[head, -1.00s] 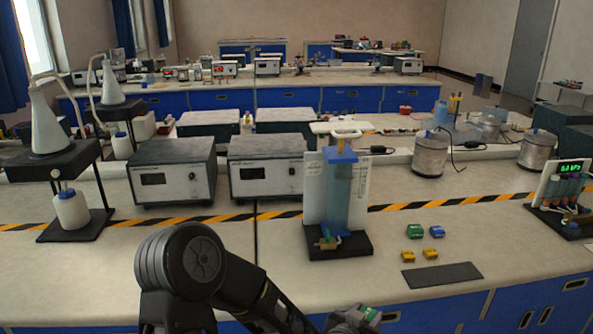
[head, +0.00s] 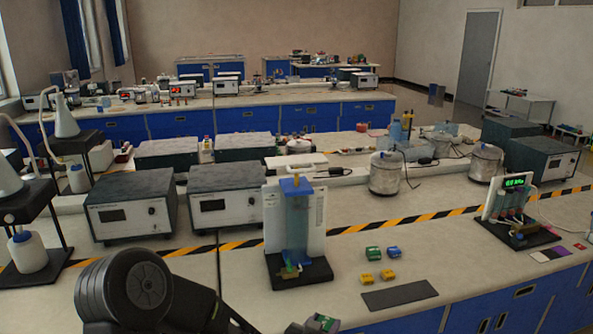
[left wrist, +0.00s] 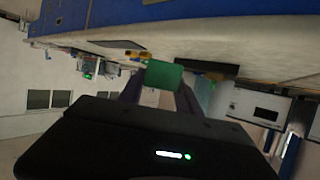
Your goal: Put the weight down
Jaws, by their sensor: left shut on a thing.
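My left gripper (head: 308,327) is at the bottom edge of the head view, in front of the bench's near edge. The left wrist view shows the green weight (left wrist: 164,74) between the fingers, clear of the bench. Another green weight (head: 373,252), a blue weight (head: 393,252) and two yellow weights (head: 370,280) stand on the bench. A dark flat mat (head: 400,295) lies in front of them, bare. My right gripper is not in view.
A blue column apparatus (head: 296,225) on a black base stands left of the weights. A device with a green display (head: 515,205) stands to the right. Grey instrument boxes (head: 228,200) stand behind. The bench between mat and striped tape has free room.

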